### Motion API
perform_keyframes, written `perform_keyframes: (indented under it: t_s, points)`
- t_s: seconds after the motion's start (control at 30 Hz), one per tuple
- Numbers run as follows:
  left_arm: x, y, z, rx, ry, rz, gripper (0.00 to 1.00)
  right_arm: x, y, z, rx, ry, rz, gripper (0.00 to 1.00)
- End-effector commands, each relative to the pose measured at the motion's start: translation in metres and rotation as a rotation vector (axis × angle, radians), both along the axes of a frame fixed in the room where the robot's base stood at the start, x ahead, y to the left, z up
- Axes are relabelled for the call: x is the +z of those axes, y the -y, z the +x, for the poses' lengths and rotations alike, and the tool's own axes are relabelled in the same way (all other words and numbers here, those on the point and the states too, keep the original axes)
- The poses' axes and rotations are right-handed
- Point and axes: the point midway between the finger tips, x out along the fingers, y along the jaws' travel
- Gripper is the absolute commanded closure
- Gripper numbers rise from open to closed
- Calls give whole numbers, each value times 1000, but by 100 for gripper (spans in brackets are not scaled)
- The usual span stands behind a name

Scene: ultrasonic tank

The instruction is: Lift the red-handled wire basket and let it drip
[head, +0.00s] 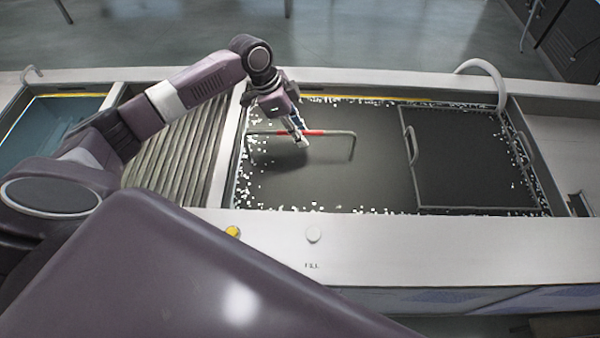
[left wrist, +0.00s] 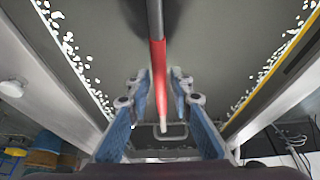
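The basket's handle is a grey bar with a red middle grip (head: 316,132), spanning the left part of the tank above a dark surface. The wire basket body cannot be made out below it. My left gripper (head: 300,140) is at the red grip, pointing down from above. In the left wrist view, the red grip (left wrist: 158,75) runs between the two blue fingers of the left gripper (left wrist: 160,88). The fingers stand apart, with a gap visible on each side of the bar. My right gripper is not in view.
The tank (head: 380,100) has white specks along its edges. A dark panel with grey side handles (head: 465,160) fills its right part. A curved pipe (head: 488,72) stands at the back right. Left lie a ribbed drainboard (head: 190,150) and a blue basin (head: 50,115).

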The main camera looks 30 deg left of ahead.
Motion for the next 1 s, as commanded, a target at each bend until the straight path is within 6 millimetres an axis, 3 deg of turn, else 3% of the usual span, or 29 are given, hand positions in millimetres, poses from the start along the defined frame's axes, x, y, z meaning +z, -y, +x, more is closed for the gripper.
perform_keyframes:
  t_s: [0.17,0.67,0.87,1.0]
  points:
    - [0,0,0,0,0,0,100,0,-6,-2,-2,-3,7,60]
    - [6,0,2,1,7,-3,100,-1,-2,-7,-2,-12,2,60]
    - [21,1,3,0,10,-4,100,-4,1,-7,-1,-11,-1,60]
    - [44,1,4,1,13,-4,100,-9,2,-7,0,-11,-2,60]
